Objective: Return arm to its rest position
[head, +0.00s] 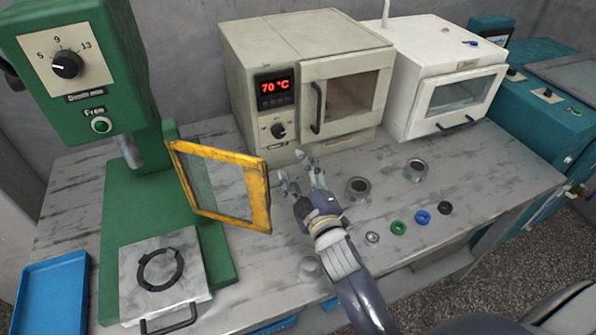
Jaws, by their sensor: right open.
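My right arm reaches in from the bottom, and its dark grey-blue gripper (296,172) is over the table in front of the beige oven. The fingers are apart and nothing shows between them. The gripper is right of the yellow-framed guard (260,192) and left of a metal ring (357,188); a gap shows on both sides. My left gripper is not in the picture.
A green press (115,200) stands left with its yellow guard swung out. The beige oven (260,135) reads 70 °C; a white chamber (455,95) stands beside it. Another metal ring (415,170) and small green (398,227), blue (423,217) and black (445,208) rings lie right.

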